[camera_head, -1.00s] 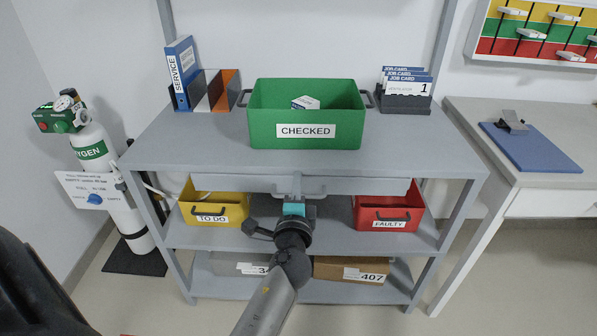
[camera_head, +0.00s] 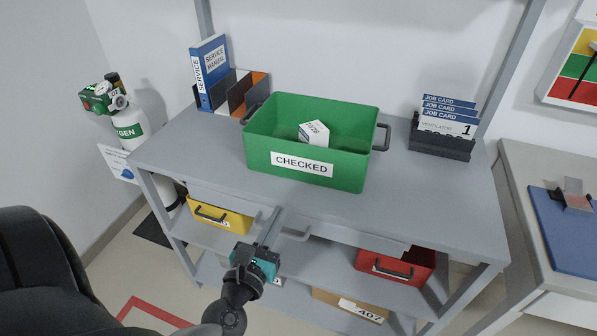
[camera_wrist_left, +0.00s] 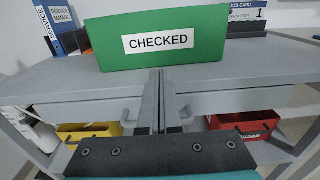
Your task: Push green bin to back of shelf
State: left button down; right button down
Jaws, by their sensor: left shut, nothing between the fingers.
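The green bin (camera_head: 315,145), labelled CHECKED, stands upright on the top of the grey shelf (camera_head: 420,200) with a small white box (camera_head: 314,132) in it. There is bare shelf top behind the bin. My left gripper (camera_head: 271,222) is shut and empty, in front of the shelf's front edge and apart from the bin. In the left wrist view the shut fingers (camera_wrist_left: 160,100) point towards the front face of the green bin (camera_wrist_left: 190,55). My right gripper is not in view.
A blue service binder (camera_head: 210,72) and file holder (camera_head: 243,92) stand left of the bin. A job card rack (camera_head: 440,140) stands to its right. A yellow bin (camera_head: 222,218) and a red bin (camera_head: 395,266) sit on the shelf below. A drawer handle (camera_head: 295,234) sits under the top.

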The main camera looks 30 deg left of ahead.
aim_at(301, 169)
pick_arm(q)
jog(key=x, duration=1.1)
jog(key=shift+w, duration=0.25)
jog(key=shift+w+a, duration=0.2)
jog(key=shift+w, duration=0.3)
